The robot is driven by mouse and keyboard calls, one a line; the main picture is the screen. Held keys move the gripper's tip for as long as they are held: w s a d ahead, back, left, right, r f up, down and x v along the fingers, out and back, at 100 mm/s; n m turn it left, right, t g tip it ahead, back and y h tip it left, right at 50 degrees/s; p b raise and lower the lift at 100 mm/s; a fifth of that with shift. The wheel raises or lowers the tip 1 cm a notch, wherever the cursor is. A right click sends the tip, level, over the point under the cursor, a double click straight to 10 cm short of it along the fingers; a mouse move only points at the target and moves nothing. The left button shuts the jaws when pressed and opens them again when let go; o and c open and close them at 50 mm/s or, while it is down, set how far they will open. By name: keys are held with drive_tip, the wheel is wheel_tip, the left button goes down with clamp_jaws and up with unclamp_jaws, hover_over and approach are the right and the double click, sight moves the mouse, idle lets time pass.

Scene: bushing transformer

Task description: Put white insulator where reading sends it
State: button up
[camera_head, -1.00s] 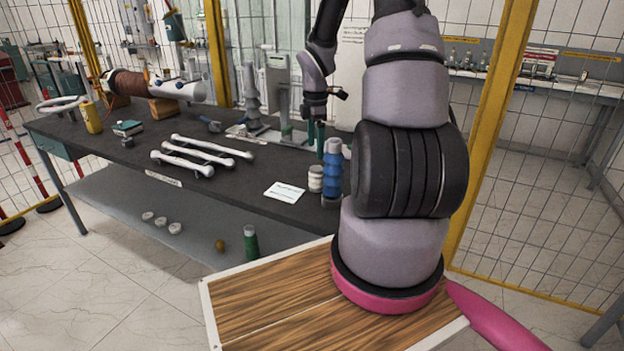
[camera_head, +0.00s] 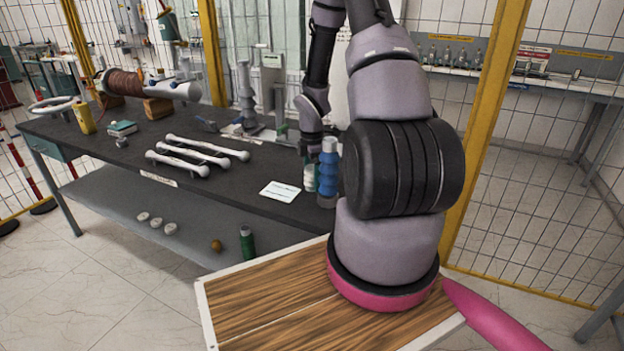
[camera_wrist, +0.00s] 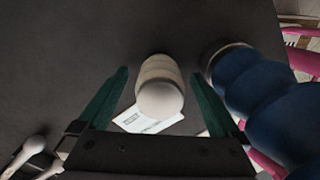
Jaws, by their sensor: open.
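The white insulator (camera_head: 309,174), short and ribbed, stands on the dark bench and is partly hidden by my gripper (camera_head: 309,160) in the head view. In the wrist view the white insulator (camera_wrist: 160,92) shows its rounded top between the two green fingers of my gripper (camera_wrist: 160,75). The fingers are open, one on each side, with a visible gap to it. A white card (camera_head: 280,191) lies on the bench to its left; its print is too small to read. The card (camera_wrist: 143,122) also shows in the wrist view.
A taller blue ribbed insulator (camera_head: 327,170) stands close to my gripper's right finger. Three white rods (camera_head: 195,155), a teal box (camera_head: 122,128) and a yellow device (camera_head: 85,117) lie farther left. A green bottle-like piece (camera_head: 248,243) stands on the lower shelf.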

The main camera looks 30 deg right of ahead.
clamp_jaws()
idle(0.3)
